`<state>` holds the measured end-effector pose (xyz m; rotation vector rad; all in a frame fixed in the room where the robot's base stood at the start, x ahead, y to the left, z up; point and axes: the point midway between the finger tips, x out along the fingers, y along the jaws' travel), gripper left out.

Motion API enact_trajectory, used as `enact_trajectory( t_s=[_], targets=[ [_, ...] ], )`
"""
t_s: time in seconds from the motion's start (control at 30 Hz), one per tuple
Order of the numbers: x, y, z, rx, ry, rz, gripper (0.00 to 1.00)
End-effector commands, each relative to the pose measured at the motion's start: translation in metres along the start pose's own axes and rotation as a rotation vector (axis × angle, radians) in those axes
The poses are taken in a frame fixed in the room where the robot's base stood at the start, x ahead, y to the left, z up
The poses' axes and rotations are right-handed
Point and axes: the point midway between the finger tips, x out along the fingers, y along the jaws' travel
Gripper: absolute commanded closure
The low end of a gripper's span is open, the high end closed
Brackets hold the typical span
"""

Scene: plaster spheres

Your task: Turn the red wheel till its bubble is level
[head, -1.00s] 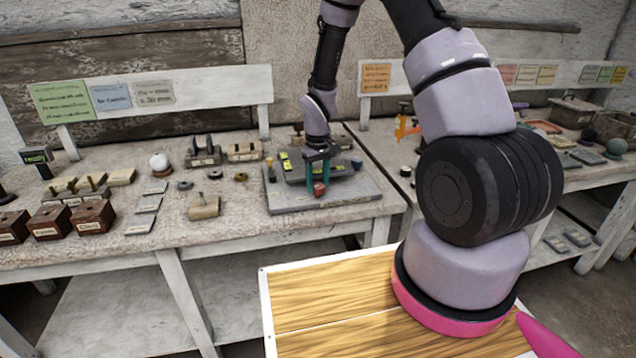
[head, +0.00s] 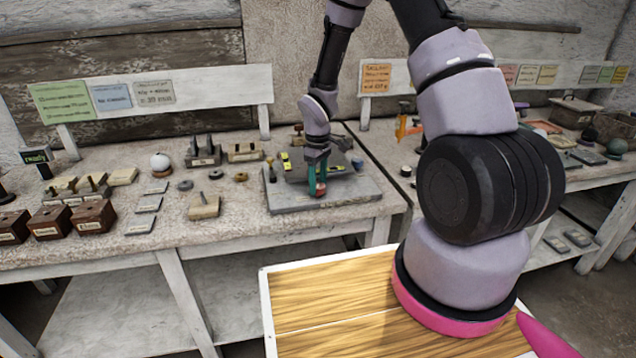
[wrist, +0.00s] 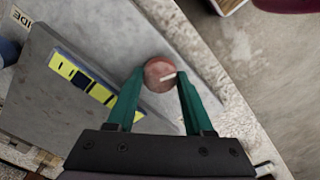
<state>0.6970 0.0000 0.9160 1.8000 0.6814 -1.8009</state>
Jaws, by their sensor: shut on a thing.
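The red wheel (wrist: 159,73) shows in the wrist view between the tips of my gripper (wrist: 160,82), with a pale line on its top. My gripper's green fingers are shut on the wheel, one on each side. A yellow-green bubble vial (wrist: 82,78) with dark marks lies on the grey plate to the left of the wheel; I cannot tell where its bubble sits. In the head view my gripper (head: 318,180) points down at the front of the grey slab, and the red wheel (head: 319,190) shows at its fingertips.
The grey slab (head: 355,193) rests near the right end of the left bench. A brass-topped post (head: 270,170) and a blue knob (head: 357,163) stand on it.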

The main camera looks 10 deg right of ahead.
Motion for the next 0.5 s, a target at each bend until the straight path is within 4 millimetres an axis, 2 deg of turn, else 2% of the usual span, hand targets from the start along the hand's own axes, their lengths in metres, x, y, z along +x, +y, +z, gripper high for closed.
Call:
enact_trajectory(
  t_s=[0.23, 0.27, 0.3, 0.5],
  targets=[
    [-0.0005, 0.0006, -0.0004, 0.001, 0.001, 0.001, 1.00],
    [-0.0005, 0.0006, -0.0004, 0.001, 0.001, 0.001, 0.44],
    [-0.0004, 0.0006, -0.0004, 0.001, 0.001, 0.001, 0.36],
    [-0.0002, 0.0003, -0.0002, 0.001, 0.001, 0.001, 0.36]
  ],
)
